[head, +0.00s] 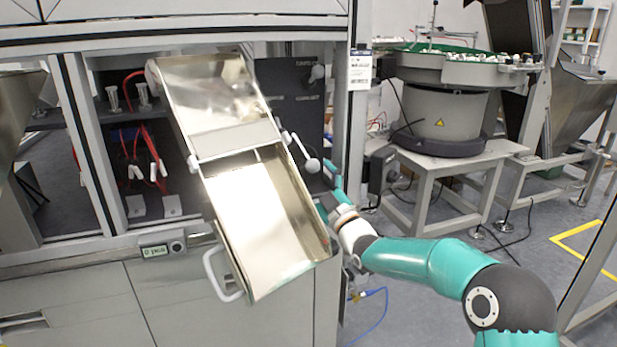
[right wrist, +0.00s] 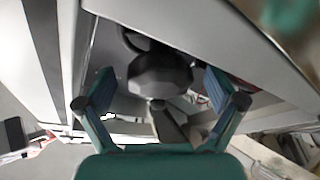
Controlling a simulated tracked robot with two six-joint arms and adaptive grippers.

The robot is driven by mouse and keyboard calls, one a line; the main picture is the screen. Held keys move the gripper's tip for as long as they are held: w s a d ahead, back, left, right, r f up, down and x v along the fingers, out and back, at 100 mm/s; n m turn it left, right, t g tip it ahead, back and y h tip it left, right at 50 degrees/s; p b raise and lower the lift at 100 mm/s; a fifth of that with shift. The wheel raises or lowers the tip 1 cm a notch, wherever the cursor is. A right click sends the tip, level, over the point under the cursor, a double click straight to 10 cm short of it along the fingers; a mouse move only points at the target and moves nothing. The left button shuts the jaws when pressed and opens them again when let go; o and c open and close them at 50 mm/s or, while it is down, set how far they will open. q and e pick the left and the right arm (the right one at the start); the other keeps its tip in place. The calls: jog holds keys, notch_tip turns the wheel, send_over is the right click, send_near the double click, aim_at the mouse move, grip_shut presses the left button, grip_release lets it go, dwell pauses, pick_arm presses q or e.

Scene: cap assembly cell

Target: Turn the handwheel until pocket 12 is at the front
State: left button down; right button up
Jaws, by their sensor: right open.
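My right gripper (head: 328,188) reaches in beside the right edge of the sloping metal chute and is partly hidden by it in the head view. In the right wrist view my right gripper (right wrist: 160,98) is open, with its two teal fingers apart. A dark grey faceted knob (right wrist: 160,75) sits between the fingers, with a visible gap on each side. A dark curved rim shows behind the knob; I cannot tell whether these belong to the handwheel. No pocket numbers can be read. My left gripper is not in view.
The tilted chute (head: 262,215) with a white handle (head: 221,277) stands left of my right arm. A rod with a grey ball end (head: 312,165) is close to my right gripper. A bowl feeder (head: 447,115) on a table stands at the right. A small display (head: 154,251) is on the cabinet front.

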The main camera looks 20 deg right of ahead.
jog(key=shift+x, duration=0.75)
jog(key=c, duration=1.2)
jog(key=shift+o, duration=0.2)
